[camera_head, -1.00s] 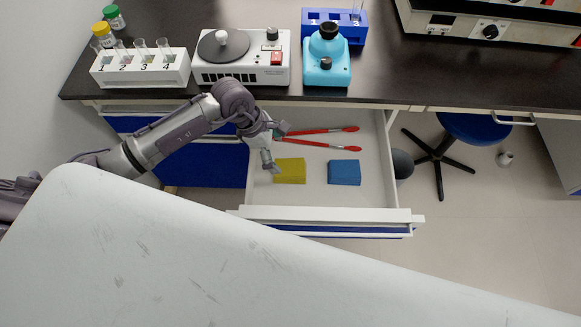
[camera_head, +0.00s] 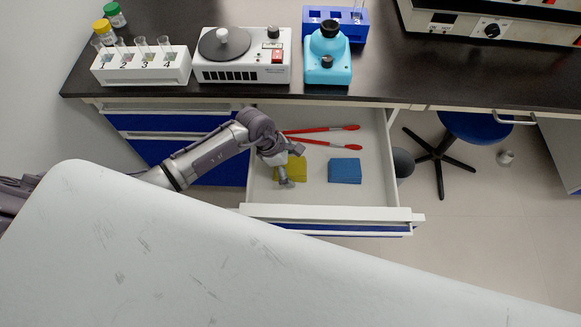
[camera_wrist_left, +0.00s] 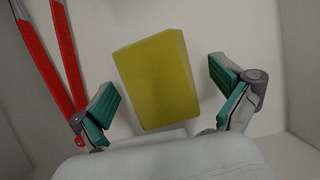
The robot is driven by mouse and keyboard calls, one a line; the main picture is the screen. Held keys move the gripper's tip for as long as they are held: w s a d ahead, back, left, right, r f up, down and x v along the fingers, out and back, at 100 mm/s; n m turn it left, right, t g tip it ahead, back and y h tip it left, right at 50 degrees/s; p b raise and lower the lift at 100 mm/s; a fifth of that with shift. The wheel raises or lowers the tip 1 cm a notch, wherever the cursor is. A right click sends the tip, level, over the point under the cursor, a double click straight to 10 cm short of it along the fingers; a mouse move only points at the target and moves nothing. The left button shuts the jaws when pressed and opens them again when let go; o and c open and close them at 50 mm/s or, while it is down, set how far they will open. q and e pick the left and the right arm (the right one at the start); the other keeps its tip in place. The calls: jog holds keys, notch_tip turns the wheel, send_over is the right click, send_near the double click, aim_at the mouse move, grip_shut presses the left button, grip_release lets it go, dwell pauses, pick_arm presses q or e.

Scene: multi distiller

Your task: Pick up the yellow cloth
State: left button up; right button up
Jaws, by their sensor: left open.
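The yellow cloth (camera_head: 291,168) is a folded block lying in the open white drawer (camera_head: 380,185). My left gripper (camera_head: 284,170) is over it and hides part of it in the head view. In the left wrist view the yellow cloth (camera_wrist_left: 157,80) lies between the two spread fingers with green pads, slightly beyond their tips. The left gripper (camera_wrist_left: 165,95) is open and empty, with a gap on both sides of the cloth. My right gripper is not in view.
A blue folded cloth (camera_head: 344,171) lies right of the yellow one. Red-handled tongs (camera_head: 318,136) lie behind; their handles show at left in the wrist view (camera_wrist_left: 55,55). The drawer's front wall (camera_head: 330,213) is near, under the black bench (camera_head: 390,80).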

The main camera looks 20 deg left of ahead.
aim_at(296, 166)
pick_arm(q)
jog(key=shift+f+b, duration=0.25)
jog(key=shift+b, duration=0.05)
jog(key=shift+c, duration=0.3)
jog(key=c, duration=1.1)
jog(key=shift+c, duration=0.2)
jog(key=shift+r+p, duration=0.45)
jog(key=shift+r, duration=0.35)
notch_tip(296, 166, up, 3)
jog(key=shift+r, duration=0.1)
jog(key=w+d+r+b, duration=0.1)
jog(key=w+d+r, duration=0.1)
jog(key=d, duration=0.3)
jog(key=w+d+r+b, duration=0.1)
jog(key=w+d+r, duration=0.1)
jog(key=d+r, duration=0.2)
jog(key=shift+w+d+r, duration=0.35)
jog(key=shift+d+r, duration=0.05)
jog(key=shift+d, duration=0.45)
